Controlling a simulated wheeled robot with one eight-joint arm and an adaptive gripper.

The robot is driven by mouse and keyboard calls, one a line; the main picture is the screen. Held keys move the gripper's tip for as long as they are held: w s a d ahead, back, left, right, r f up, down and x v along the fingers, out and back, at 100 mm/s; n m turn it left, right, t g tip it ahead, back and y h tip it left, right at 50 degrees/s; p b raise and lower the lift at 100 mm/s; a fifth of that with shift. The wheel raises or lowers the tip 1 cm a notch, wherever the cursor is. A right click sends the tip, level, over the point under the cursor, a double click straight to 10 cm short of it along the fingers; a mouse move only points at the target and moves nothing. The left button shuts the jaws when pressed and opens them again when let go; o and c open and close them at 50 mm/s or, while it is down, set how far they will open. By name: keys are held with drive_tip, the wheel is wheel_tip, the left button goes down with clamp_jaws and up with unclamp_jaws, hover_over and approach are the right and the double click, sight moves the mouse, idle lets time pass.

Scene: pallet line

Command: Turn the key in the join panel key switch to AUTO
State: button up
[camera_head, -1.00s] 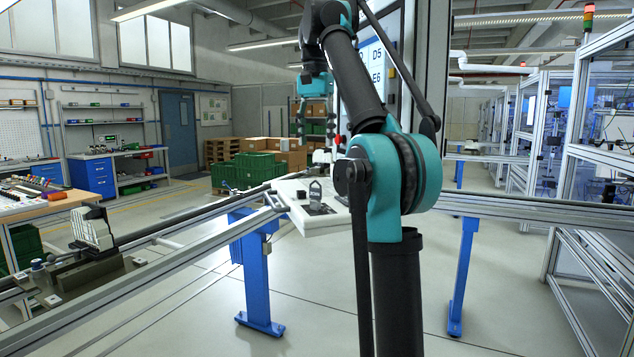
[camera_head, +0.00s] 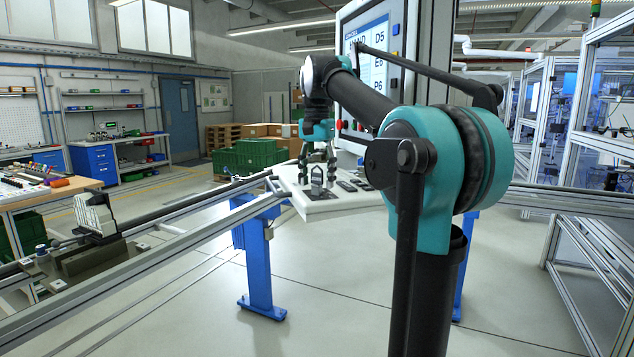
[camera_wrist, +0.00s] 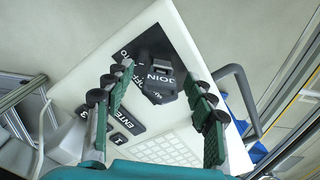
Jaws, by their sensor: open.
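The join panel is a white tilted slab (camera_head: 342,208), seen past my arm in the head view; its pale surface (camera_wrist: 178,35) fills the middle of the wrist view. My gripper (camera_wrist: 157,82) is open, one finger left of the key and one right, with a gap to each. In the head view my gripper (camera_head: 318,162) is over the panel. Which position the key points to is hard to tell.
The panel also bears an ENTER key (camera_wrist: 106,108) and a keypad (camera_wrist: 172,150). A grey bar handle (camera_wrist: 240,95) stands off its side. A large screen cabinet (camera_head: 372,60) rises behind. A rail (camera_head: 150,255) and blue post (camera_head: 258,262) are near the panel.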

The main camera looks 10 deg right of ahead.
drive_tip(key=shift+f, duration=0.55)
drive_tip(key=c, duration=1.2)
drive_tip(key=m, duration=0.3)
drive_tip(key=shift+m, duration=0.3)
drive_tip(key=shift+c, duration=0.2)
drive_tip(key=m, duration=0.4)
drive_tip(key=shift+m, duration=1.2)
